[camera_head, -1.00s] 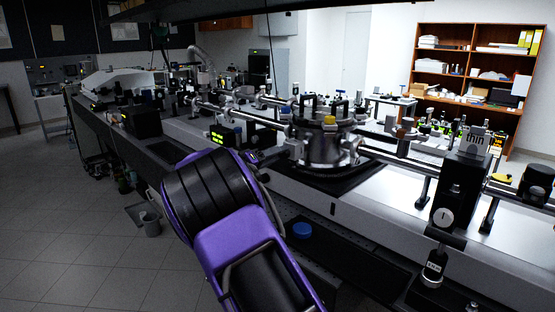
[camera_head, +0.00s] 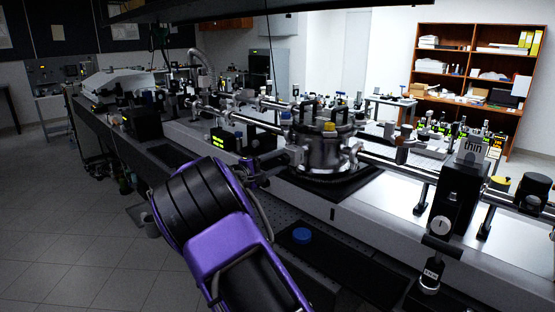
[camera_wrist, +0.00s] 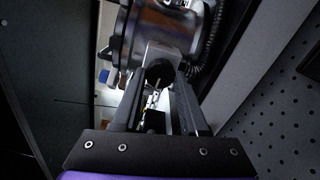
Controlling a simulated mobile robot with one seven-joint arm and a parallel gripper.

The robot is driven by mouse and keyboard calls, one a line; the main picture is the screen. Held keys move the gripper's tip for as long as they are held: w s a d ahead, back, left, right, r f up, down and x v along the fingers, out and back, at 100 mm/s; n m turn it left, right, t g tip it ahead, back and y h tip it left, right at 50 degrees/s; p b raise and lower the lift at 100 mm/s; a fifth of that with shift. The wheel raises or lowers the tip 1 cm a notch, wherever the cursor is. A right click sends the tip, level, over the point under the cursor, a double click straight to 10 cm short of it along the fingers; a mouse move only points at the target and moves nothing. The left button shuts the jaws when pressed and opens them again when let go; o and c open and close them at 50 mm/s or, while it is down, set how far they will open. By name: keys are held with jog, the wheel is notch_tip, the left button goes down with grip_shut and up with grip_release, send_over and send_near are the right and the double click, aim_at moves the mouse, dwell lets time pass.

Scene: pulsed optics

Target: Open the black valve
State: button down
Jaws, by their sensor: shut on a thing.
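The black valve knob (camera_wrist: 159,72) sits on a pale block at the side of a shiny metal chamber (camera_wrist: 170,28) in the wrist view. My gripper (camera_wrist: 159,84) has its two dark fingers either side of the knob and is shut on it. In the head view the round steel chamber (camera_head: 322,152) stands on the bench, and my gripper (camera_head: 268,166) reaches its left side. The knob is too small and dark there to make out. How far the valve is turned cannot be told.
The long optical bench (camera_head: 400,195) carries metal tubes and several instruments around the chamber. A blue round cap (camera_head: 301,235) lies on the dark front ledge. Floor at left is mostly clear.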

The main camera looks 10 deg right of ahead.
jog(key=shift+n, duration=0.4)
jog(key=shift+c, duration=2.2)
grip_release()
jog(key=v, duration=1.7)
jog(key=shift+s+a, duration=0.15)
